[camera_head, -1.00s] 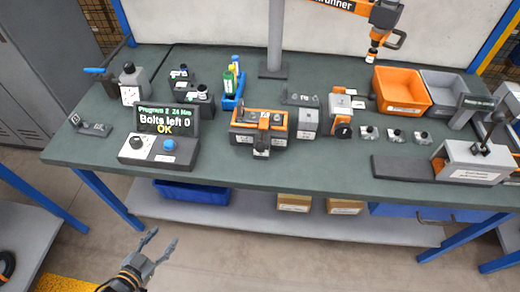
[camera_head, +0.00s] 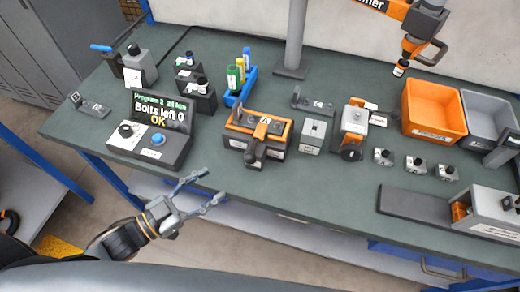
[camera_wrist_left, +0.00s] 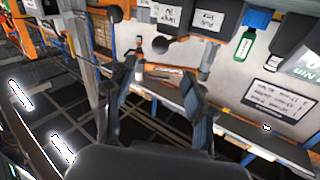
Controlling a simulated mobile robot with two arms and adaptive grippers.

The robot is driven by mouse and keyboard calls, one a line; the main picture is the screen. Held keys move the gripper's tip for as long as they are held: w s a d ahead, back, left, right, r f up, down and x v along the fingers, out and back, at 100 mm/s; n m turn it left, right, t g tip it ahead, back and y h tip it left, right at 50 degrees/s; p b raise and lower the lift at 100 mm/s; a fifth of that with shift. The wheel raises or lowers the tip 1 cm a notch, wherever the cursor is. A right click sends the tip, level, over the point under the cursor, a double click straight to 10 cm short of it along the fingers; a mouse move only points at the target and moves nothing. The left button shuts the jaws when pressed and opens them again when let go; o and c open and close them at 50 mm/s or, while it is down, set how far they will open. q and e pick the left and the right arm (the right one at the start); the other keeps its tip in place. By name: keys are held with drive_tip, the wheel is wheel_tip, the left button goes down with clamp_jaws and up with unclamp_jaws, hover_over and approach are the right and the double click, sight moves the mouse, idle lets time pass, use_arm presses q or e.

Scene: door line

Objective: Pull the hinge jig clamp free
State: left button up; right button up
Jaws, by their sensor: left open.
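The hinge jig (camera_head: 276,146) is a dark block with an orange frame, near the middle of the bench. Its dark clamp (camera_head: 257,146) points toward the bench's front edge, over the front of the jig. My left gripper (camera_head: 208,188) is at the bench's front edge, left of and nearer than the jig. It is open, with nothing between its fingers and a clear gap to the clamp. In the left wrist view its two spread fingers (camera_wrist_left: 163,82) also show; the clamp cannot be made out surely there. My right gripper is out of view.
A control box (camera_head: 148,150) reading "Bolts left 0 OK" stands left of the jig. A blue bottle tray (camera_head: 241,88) is behind it, a grey block (camera_head: 313,136) to its right. An orange bin (camera_head: 433,108) is farther right. Bench in front of the jig is clear.

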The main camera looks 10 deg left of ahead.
sight(250, 159)
use_arm(q)
drive_tip(key=p+x, duration=0.2)
drive_tip(key=x, duration=0.9)
drive_tip(key=shift+w+d+r, duration=0.1)
drive_tip(key=shift+w+d, duration=0.15)
drive_tip(key=shift+w, duration=0.1)
drive_tip(key=shift+w+d, duration=0.3)
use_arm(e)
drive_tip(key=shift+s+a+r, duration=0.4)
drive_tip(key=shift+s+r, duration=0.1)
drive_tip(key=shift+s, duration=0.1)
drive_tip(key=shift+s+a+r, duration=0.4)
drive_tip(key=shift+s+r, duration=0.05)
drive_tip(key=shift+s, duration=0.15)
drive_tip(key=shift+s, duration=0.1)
